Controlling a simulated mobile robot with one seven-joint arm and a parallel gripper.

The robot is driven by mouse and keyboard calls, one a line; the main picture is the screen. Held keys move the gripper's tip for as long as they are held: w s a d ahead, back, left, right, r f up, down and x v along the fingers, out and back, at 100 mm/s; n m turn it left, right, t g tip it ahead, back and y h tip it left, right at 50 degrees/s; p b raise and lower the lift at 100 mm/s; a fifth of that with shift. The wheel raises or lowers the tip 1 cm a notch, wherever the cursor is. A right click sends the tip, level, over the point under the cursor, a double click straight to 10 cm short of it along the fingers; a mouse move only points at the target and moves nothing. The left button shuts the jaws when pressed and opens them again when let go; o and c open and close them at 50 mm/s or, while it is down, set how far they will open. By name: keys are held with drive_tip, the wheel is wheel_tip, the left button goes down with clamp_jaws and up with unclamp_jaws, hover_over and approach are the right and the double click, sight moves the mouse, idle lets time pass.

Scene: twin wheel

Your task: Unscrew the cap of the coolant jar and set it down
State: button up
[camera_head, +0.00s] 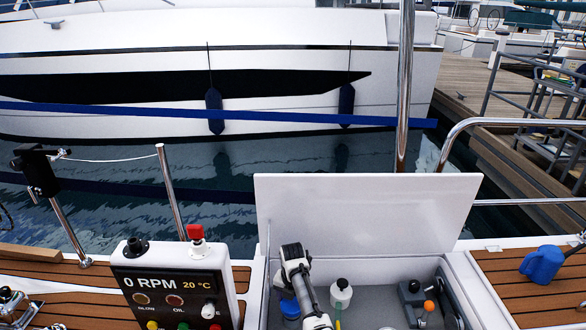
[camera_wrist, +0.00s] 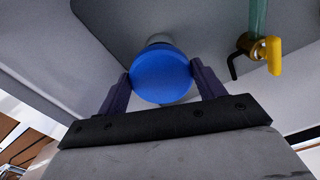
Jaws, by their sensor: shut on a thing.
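The round blue cap (camera_wrist: 162,80) of the coolant jar fills the space between the two fingers of my gripper (camera_wrist: 160,71) in the wrist view. The fingers are shut on its sides. A small part of the pale jar (camera_wrist: 160,40) shows behind the cap; I cannot tell how tightly the cap sits on it. In the head view, the blue cap (camera_head: 289,308) shows low in the open locker, partly behind my arm. The fingertips are hidden there.
A white bottle with a black cap (camera_head: 341,294) stands right of my arm. A yellow-handled valve (camera_wrist: 272,55) is at the right in the wrist view. The raised locker lid (camera_head: 365,215) stands behind.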

drive_tip(key=n, duration=0.3)
drive_tip(key=shift+a, duration=0.1)
drive_tip(key=shift+r, duration=0.1)
drive_tip(key=shift+r, duration=0.1)
drive_tip(key=shift+r+p, duration=1.3)
drive_tip(key=shift+r, duration=0.2)
drive_tip(key=shift+r, duration=0.2)
drive_tip(key=shift+r+p, duration=1.75)
drive_tip(key=shift+r, duration=0.15)
